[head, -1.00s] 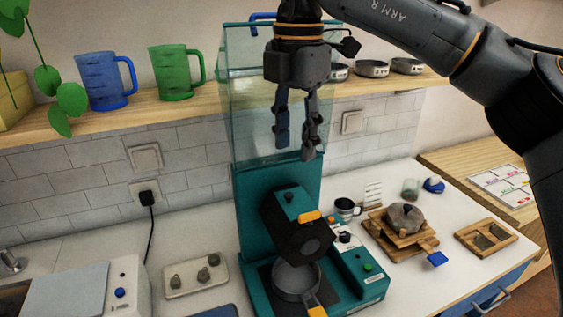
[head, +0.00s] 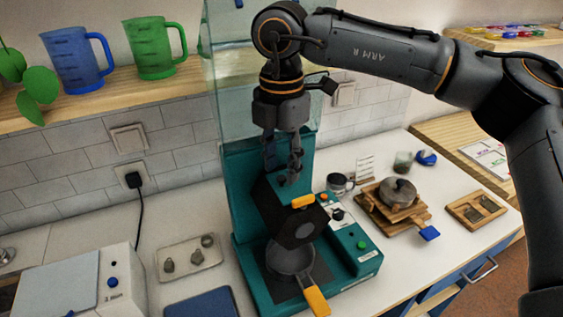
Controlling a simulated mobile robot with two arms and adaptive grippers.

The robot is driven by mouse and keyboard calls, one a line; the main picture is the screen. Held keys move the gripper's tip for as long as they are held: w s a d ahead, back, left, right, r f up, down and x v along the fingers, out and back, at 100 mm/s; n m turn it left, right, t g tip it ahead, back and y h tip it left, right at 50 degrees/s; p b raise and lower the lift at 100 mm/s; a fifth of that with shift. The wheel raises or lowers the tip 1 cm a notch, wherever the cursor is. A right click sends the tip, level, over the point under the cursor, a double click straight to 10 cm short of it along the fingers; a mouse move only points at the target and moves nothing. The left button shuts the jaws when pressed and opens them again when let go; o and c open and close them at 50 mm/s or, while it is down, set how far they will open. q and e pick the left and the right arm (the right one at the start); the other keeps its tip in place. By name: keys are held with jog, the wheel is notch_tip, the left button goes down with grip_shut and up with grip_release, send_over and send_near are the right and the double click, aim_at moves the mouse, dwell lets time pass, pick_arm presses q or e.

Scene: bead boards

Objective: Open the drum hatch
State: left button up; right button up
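The teal roaster-like machine (head: 239,207) stands on the white counter with a clear hopper above it. Its dark, tilted drum (head: 268,208) has an orange tab (head: 303,201) at its upper front edge and a round dark plate on its front face. I cannot tell which part is the hatch. My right gripper (head: 282,172) points down just above the top of the drum, its fingers apart with nothing visible between them. Whether it touches the drum is unclear. My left gripper is out of view.
A round pan (head: 290,257) with an orange handle (head: 316,301) sits below the drum. A metal mug (head: 340,184) and a wooden stand with a lidded pot (head: 397,192) are to the right. A small tray (head: 190,259) lies left. The clear hopper rises close behind my gripper.

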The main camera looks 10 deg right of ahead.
jog(key=shift+f, duration=0.7)
grip_shut()
